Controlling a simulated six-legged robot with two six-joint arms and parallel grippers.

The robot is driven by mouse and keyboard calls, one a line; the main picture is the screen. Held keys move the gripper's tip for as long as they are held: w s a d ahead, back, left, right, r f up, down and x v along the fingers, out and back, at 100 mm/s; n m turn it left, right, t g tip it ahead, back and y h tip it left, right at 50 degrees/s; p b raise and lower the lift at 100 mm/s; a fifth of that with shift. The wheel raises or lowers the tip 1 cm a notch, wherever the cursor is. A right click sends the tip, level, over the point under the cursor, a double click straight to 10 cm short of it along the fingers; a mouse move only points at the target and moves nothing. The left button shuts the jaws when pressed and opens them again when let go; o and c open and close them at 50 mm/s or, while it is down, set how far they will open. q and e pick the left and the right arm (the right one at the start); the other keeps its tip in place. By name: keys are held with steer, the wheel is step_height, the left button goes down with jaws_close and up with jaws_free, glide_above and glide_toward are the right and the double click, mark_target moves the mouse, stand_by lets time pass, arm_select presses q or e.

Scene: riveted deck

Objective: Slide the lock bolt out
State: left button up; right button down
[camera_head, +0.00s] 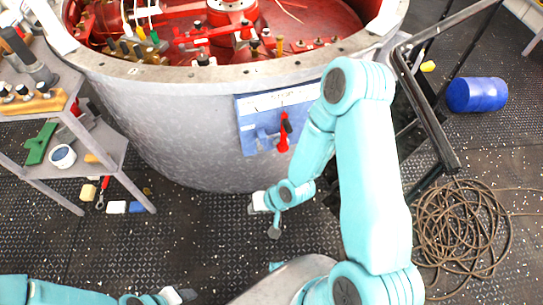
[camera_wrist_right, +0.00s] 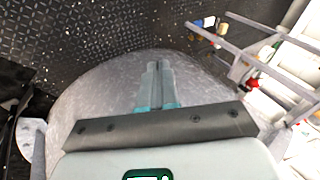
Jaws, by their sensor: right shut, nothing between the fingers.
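A blue plate (camera_head: 252,143) is fixed to the outer wall of the large grey drum (camera_head: 170,110). On it a lock with a red handle (camera_head: 283,143) with a dark end hangs at the right part, and a blue bolt-like bar (camera_head: 262,134) lies to its left. My right gripper (camera_head: 257,203) is below the plate, clear of it, shut and empty. Its fingers show together in the right wrist view (camera_wrist_right: 155,85). My left gripper (camera_head: 183,295) is low at the bottom edge, far from the plate; its finger opening is too small to tell.
A grey shelf (camera_head: 132,160) with tools and small items stands at the left. A dark metal railing (camera_head: 428,100), coiled cable (camera_head: 460,230) and blue barrel (camera_head: 477,95) are at the right. The drum's inside is red with fittings. The floor below the plate is clear.

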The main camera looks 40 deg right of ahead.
steer(key=w+d+f+m+t+b, duration=0.3)
steer(key=w+d+t+b, duration=0.2)
steer(key=w+d+b, duration=0.55)
arm_select(q)
step_height(320, 180, down, 19)
steer(key=b, duration=0.5)
steer(key=shift+f, duration=0.15)
arm_select(e)
steer(key=s+d+r+m+t, duration=0.1)
steer(key=s+d, duration=0.1)
steer(key=d, duration=0.5)
steer(key=s+d+r+m+t, duration=0.1)
steer(key=d+r+t, duration=0.1)
steer(key=d, duration=0.5)
steer(key=shift+s+d+r+t+y, duration=0.15)
steer(key=shift+s+r+t+y, duration=0.15)
steer(key=shift+s, duration=0.1)
arm_select(q)
steer(key=shift+d, duration=0.1)
arm_select(e)
steer(key=shift+f, duration=0.1)
arm_select(q)
step_height(320, 180, down, 6)
steer(key=b, duration=0.6)
steer(key=shift+w, duration=0.1)
arm_select(e)
steer(key=s+a+f+x, duration=0.1)
steer(key=a+x, duration=0.1)
steer(key=x, duration=1.1)
steer(key=shift+a, duration=0.3)
